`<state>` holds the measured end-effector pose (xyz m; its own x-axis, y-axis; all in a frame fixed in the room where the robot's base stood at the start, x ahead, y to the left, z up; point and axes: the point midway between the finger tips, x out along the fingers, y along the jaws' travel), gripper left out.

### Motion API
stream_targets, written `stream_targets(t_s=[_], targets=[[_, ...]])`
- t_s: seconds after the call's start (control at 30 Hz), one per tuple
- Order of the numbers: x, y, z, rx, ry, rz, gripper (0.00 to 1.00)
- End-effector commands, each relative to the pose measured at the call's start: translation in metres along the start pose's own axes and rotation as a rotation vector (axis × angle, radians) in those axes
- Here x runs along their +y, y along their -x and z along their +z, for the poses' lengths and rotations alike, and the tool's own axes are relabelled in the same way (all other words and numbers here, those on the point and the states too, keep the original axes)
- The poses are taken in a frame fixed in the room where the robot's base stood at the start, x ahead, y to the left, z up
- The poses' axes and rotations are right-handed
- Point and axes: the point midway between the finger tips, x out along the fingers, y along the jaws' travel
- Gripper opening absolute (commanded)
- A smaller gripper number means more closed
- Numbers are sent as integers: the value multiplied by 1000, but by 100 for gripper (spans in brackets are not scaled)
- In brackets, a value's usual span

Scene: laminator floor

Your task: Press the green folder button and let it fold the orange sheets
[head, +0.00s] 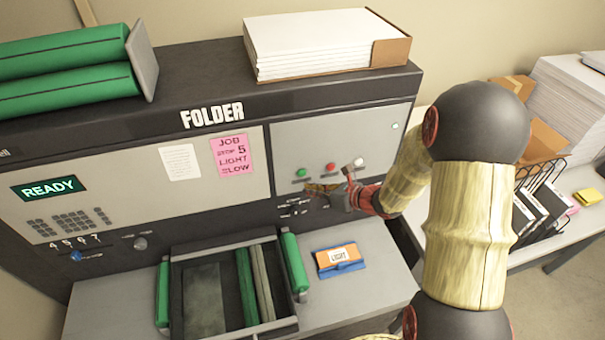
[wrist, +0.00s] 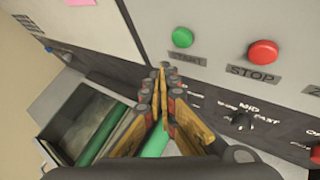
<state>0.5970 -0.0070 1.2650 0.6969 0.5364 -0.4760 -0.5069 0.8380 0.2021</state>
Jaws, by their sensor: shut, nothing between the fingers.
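The green button (head: 301,173), labelled START, sits on the folder's front panel; it also shows in the wrist view (wrist: 182,37). My gripper (head: 311,188) is shut and empty, just below the buttons. In the wrist view my gripper's closed tips (wrist: 163,70) lie below and left of the green button, apart from it in the picture. The folder (head: 355,132) has a display (head: 50,188) reading READY. A small orange item with a LIGHT label (head: 338,256) and a blue edge lies on the right ledge. I cannot make out a stack of orange sheets.
A red STOP button (head: 330,167) and a white button (head: 358,162) sit right of green. A speed knob (wrist: 240,120) is below STOP. The roller tray (head: 290,325) lies below; white paper (head: 310,40) sits on top.

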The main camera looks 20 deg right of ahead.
Motion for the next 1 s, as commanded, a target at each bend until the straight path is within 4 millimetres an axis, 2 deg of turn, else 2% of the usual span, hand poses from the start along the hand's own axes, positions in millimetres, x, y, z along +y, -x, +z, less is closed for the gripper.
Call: stream_targets(t_s=[0.3,1.0], targets=[[-12,-17,12,0,1,0,0],[-13,-18,13,1,0,0,0]])
